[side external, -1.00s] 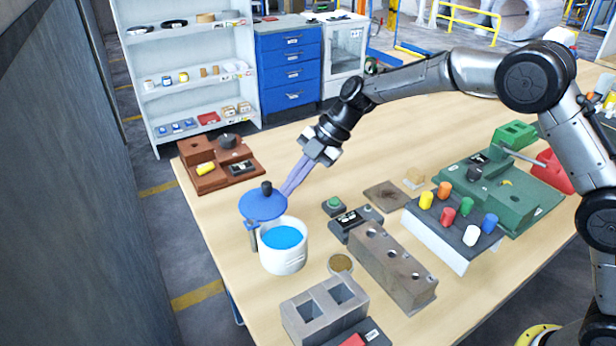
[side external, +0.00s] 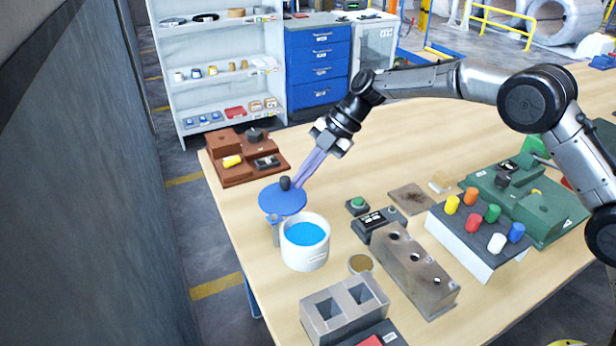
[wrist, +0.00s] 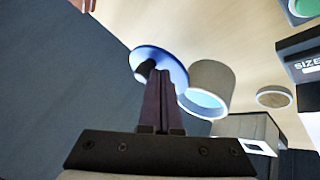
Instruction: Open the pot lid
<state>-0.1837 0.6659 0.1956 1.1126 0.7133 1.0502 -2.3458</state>
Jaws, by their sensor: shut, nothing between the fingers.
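The pot (side external: 305,252) is a white cylinder with a bright blue surface inside its open top; it also shows in the wrist view (wrist: 212,80). The lid (side external: 281,198) is a blue disc with a dark knob (side external: 285,183). It stands off the pot's opening, behind and left of it, with a small grey post (side external: 273,222) below its front edge. In the wrist view the lid (wrist: 170,60) is beside the pot. My gripper (side external: 299,184) has long purple fingers, shut and empty, with the tips beside the knob at the lid's right edge. Whether they touch the lid is unclear.
A brown block set (side external: 245,172) lies behind the lid. A small box with a green button (side external: 357,204), a block with holes (side external: 405,268) and a two-socket grey block (side external: 343,308) stand right and in front. Coloured pegs (side external: 473,228) stand farther right. The table's left edge is close.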

